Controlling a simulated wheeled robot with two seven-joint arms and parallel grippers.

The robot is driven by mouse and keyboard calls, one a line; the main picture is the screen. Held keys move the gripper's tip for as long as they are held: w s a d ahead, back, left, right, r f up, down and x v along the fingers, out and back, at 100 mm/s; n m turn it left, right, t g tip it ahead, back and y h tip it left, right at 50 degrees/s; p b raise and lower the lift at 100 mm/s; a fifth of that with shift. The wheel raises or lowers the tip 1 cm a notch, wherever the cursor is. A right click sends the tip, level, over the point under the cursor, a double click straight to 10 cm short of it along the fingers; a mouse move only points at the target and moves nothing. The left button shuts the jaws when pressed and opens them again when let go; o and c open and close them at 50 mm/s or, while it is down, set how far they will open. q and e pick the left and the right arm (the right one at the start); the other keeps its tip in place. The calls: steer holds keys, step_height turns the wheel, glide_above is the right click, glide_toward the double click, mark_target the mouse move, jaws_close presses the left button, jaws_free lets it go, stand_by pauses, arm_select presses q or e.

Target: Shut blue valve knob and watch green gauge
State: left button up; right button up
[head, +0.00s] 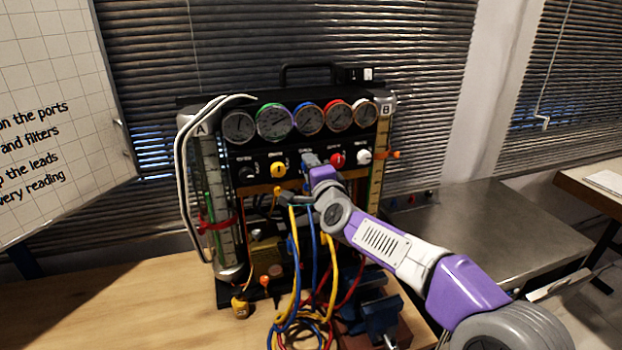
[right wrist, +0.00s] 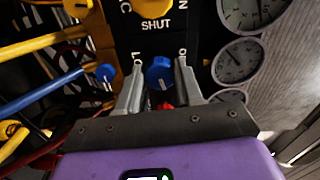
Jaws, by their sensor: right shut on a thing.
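The blue valve knob (right wrist: 159,73) sits between the two fingers of my right gripper (right wrist: 160,86) in the right wrist view, and the gripper is shut on it. In the head view my right gripper (head: 313,166) reaches the middle of the panel's knob row and largely hides this knob. The green gauge (head: 275,121) has a green rim and is second from the left in the gauge row. Its dial faces me unblocked, but its needle is too small to read. My left gripper is not in view.
A yellow knob (head: 279,170), a red knob (head: 337,160) and a white knob (head: 364,157) flank the gripper. Yellow, blue and red hoses hang below, near a blue vise (head: 381,317). The wooden bench (head: 130,300) is clear at left.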

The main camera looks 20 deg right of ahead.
steer(key=shift+m+b, duration=0.65)
steer(key=shift+m, duration=0.65)
steer(key=o, duration=1)
steer(key=shift+o, duration=0.2)
steer(key=s, duration=0.7)
steer(key=shift+s+d+b, duration=0.15)
steer(key=shift+s+b, duration=0.15)
steer(key=shift+b, duration=0.05)
